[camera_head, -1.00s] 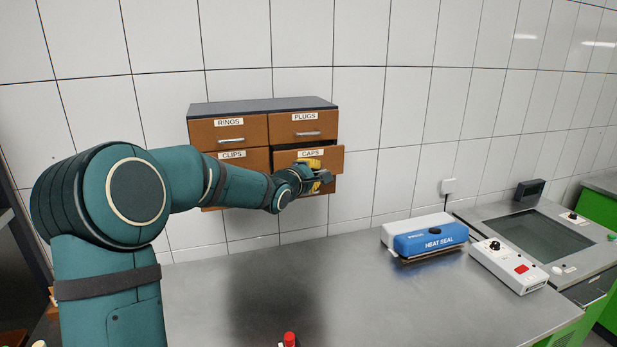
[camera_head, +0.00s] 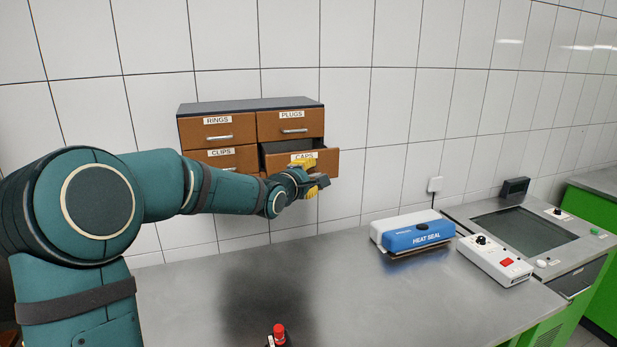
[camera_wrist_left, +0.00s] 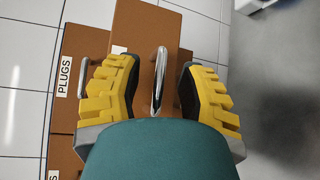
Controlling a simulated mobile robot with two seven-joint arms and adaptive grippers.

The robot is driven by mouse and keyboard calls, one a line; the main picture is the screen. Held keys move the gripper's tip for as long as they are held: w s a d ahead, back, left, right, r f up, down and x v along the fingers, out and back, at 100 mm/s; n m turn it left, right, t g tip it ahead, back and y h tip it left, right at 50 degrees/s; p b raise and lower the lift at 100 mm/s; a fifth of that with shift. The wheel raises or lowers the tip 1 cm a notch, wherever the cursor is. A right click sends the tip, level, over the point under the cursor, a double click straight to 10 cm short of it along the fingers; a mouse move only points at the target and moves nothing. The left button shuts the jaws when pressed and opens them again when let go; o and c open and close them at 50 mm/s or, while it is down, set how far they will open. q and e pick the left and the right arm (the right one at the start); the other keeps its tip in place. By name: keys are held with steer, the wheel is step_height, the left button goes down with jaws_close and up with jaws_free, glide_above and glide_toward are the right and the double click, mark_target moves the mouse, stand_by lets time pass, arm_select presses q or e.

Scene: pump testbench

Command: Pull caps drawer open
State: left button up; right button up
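The caps drawer (camera_head: 329,161) is the lower right drawer of a brown cabinet on the wall. It stands partly out, with a dark gap showing behind its front. In the left wrist view, its brown front (camera_wrist_left: 141,42) and silver handle (camera_wrist_left: 158,78) show between my fingers. My left gripper (camera_head: 314,178) is at the drawer front, partly covering it and its label. Its yellow fingers (camera_wrist_left: 158,92) are apart on either side of the handle, with gaps between pads and handle. My right gripper is not in view.
The rings (camera_head: 218,132), plugs (camera_head: 290,124) and clips (camera_head: 222,159) drawers look closed. A blue and white heat sealer (camera_head: 418,236) and a white control box (camera_head: 494,261) stand on the bench at right. A red-topped object (camera_head: 279,331) is at the front edge. The middle bench is clear.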

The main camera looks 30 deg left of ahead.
arm_select(q)
steer(key=shift+a, duration=0.1)
steer(key=s+r, duration=0.1)
steer(key=s, duration=1.1)
steer(key=shift+d+r, duration=0.4)
steer(key=shift+d, duration=0.05)
